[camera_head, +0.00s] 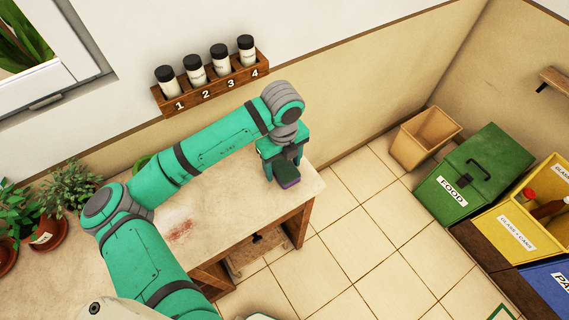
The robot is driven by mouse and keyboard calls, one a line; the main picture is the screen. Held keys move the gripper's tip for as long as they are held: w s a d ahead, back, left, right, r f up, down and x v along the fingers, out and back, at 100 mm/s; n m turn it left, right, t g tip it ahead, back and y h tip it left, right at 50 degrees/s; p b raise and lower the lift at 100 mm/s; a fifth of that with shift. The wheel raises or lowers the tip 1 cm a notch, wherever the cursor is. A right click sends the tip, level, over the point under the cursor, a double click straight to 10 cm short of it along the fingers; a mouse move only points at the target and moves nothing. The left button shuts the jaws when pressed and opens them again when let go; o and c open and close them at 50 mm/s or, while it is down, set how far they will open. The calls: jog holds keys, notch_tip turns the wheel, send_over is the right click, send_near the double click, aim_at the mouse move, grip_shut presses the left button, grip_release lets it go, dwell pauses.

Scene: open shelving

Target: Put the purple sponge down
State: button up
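The purple sponge (290,183) shows as a small dark block with a purple lower edge, below my gripper. My gripper (284,164) points down near the right end of the countertop (235,195) and is shut on the sponge. The fingers partly hide the sponge's upper part. I cannot tell whether the sponge touches the countertop or hangs just above it.
A reddish stain (180,231) marks the countertop. Potted plants (70,187) stand at the left. A numbered wall rack (212,86) holds several jars. Bins, including a green food bin (462,180), stand at the right. The tiled floor (370,240) between is clear.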

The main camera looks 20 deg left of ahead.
aim_at(282, 167)
jog(key=shift+s+a, duration=0.1)
jog(key=shift+a, duration=0.05)
jog(key=shift+r, duration=0.15)
notch_tip(282, 167, up, 12)
dwell(0.5)
dwell(0.5)
